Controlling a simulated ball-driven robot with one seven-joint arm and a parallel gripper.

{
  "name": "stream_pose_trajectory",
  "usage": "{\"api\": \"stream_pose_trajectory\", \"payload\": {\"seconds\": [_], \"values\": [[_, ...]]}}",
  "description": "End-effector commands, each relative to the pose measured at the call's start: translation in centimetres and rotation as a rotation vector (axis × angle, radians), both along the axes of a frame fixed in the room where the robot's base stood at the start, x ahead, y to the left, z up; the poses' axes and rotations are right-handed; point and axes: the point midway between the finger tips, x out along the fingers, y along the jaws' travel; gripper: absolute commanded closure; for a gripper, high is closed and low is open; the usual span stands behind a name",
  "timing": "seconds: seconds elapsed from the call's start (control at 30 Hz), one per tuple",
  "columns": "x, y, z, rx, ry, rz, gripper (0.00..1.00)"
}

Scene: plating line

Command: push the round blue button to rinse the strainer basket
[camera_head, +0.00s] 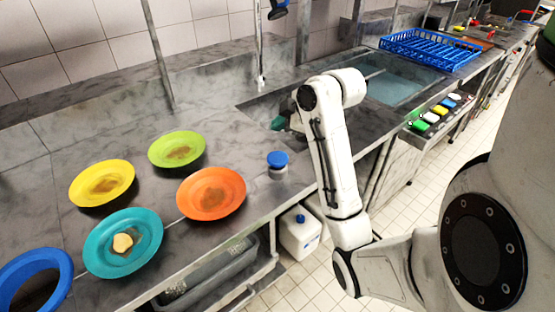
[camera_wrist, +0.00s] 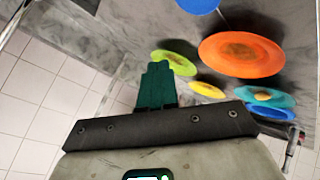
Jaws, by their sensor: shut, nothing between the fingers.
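The round blue button (camera_head: 278,159) sits on a short pale base on the steel counter, right of the orange plate. Its blue top also shows, cut off, at the upper edge of the wrist view (camera_wrist: 198,4). My gripper (camera_head: 279,123) has dark green fingers, shut and empty, above the sink area behind the button and apart from it. The fingers show pressed together in the wrist view (camera_wrist: 158,72). I cannot make out the strainer basket; my arm hides part of the sink.
Orange (camera_head: 211,193), green (camera_head: 177,149), yellow (camera_head: 102,183) and teal (camera_head: 123,244) plates with food remains lie left of the button. A blue rack (camera_head: 430,49) stands beyond a water basin (camera_head: 398,86).

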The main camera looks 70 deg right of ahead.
Motion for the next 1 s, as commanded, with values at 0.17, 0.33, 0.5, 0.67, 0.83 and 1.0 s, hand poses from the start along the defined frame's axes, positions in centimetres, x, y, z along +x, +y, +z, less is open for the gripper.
{"api": "stream_pose_trajectory", "payload": {"seconds": [0.17, 0.33, 0.5, 0.67, 0.83, 1.0], "values": [[0.0, 0.0, -2.6, 0.000, 0.001, -0.001, 1.00], [-0.1, -0.1, -4.9, 0.001, 0.000, -0.002, 1.00], [0.0, 0.0, -6.8, 0.002, -0.001, 0.000, 1.00], [0.0, 0.0, -7.7, 0.002, -0.001, 0.000, 1.00], [0.0, 0.0, -7.8, 0.001, 0.000, -0.001, 1.00], [0.0, 0.0, -7.7, 0.001, 0.000, -0.001, 1.00]]}}
